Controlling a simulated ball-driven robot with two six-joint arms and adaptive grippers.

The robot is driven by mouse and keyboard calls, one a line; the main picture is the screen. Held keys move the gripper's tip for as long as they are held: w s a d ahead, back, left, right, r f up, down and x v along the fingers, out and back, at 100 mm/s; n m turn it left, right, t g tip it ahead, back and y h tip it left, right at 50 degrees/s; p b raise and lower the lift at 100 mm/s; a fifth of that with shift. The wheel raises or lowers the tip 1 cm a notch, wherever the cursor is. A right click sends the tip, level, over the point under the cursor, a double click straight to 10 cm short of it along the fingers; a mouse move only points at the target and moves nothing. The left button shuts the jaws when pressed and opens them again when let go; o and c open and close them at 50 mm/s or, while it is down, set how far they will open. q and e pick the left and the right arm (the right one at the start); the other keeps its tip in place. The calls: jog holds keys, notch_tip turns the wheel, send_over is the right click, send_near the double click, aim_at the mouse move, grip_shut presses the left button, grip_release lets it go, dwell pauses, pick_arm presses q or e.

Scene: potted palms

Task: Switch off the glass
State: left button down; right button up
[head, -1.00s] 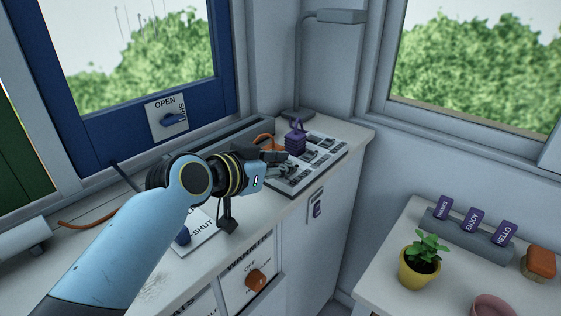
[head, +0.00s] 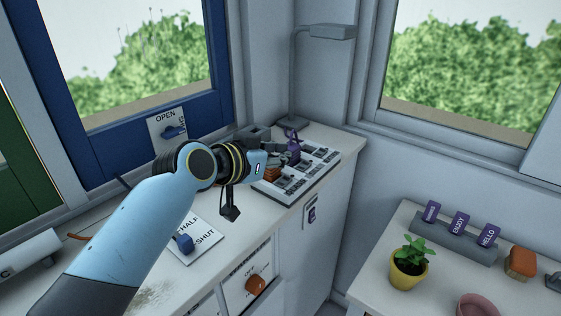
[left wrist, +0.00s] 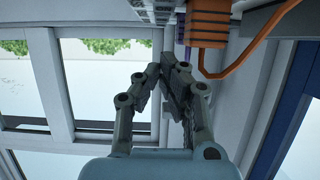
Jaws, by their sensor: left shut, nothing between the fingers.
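A grey panel with several small switches (head: 312,167) lies on the far right end of the counter. I cannot read its labels, so I cannot tell which switch is the glass one. My left gripper (head: 283,150) is above the panel's left part, shut and empty. In the left wrist view the gripper's (left wrist: 172,84) two dark fingers are together, and the panel's edge (left wrist: 150,11) shows at the top. The gripper and wrist hide part of the panel. My right gripper is not in view.
An orange block (left wrist: 208,25) with an orange cable is close to the gripper. A purple padlock-like thing (head: 293,146) stands at the panel's back. A grey lamp (head: 322,33) rises behind it.

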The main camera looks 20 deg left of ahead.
pick_arm(q)
jog(key=f+b+v, duration=0.2)
jog(key=v, duration=0.8)
jog(key=shift+s+a, duration=0.15)
jog(key=shift+s, duration=0.25)
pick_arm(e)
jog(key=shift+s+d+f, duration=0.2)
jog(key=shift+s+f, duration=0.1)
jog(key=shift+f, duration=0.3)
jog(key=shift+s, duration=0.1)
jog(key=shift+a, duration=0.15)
